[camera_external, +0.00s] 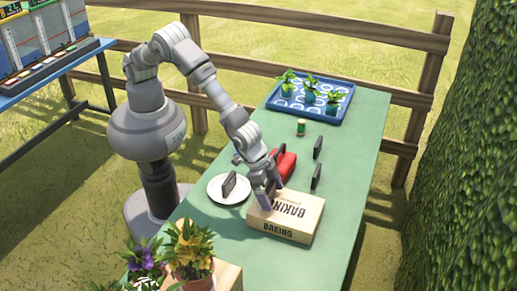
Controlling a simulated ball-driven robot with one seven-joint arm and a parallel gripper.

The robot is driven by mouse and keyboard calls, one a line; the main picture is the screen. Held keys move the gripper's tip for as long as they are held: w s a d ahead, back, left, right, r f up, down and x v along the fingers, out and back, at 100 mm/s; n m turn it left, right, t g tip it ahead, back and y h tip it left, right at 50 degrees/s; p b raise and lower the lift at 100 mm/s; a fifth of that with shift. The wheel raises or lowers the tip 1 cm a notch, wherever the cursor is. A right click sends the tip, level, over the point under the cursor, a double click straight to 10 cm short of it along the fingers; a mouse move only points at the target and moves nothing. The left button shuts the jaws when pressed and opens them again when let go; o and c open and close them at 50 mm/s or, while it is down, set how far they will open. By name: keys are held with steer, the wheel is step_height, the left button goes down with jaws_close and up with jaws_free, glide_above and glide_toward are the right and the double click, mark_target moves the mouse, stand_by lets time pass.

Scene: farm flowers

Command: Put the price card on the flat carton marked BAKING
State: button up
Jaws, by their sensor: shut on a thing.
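The flat carton marked BAKING (300,211) lies on the green table, its light brown top facing up. My gripper (268,197) points down at the carton's left end, over or just touching its top. It is shut on a small dark thin piece, which I take for the price card (271,193); the fingers hide most of it. I cannot tell whether the card touches the carton. Similar dark cards stand elsewhere: one on the white plate (214,196), and two on the table, a farther card (318,147) and a nearer card (316,177).
A red object (287,163) lies just behind my gripper. A small can (301,127) stands farther back. A blue tray (338,112) with potted plants fills the far end. Flower pots (190,254) stand at the near left. The table's right side (350,185) is clear.

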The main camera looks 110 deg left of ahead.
steer(key=o, duration=0.7)
steer(key=shift+f, duration=0.1)
steer(key=shift+r, duration=0.35)
steer(key=p+v, duration=0.4)
steer(key=v, duration=0.8)
steer(key=w+a+r+t+h, duration=0.1)
steer(key=a+r+t, duration=0.35)
steer(key=r, duration=1.25)
steer(key=w+a+r+t+h, duration=0.1)
steer(key=a+r, duration=0.6)
steer(key=r, duration=1.1)
steer(key=s+a+r+t, duration=0.1)
steer(key=s+a+r, duration=0.2)
steer(key=s+r, duration=0.2)
steer(key=s+a+r+t+y, duration=0.1)
steer(key=s+r, duration=0.5)
steer(key=r, duration=0.6)
steer(key=s+a+r+t+y, duration=0.1)
steer(key=s+a+r+t, duration=0.2)
steer(key=r, duration=0.6)
steer(key=s+a, duration=0.2)
steer(key=s, duration=0.1)
steer(key=shift+s, duration=0.2)
steer(key=shift+r+t, duration=0.1)
steer(key=shift+t, duration=0.15)
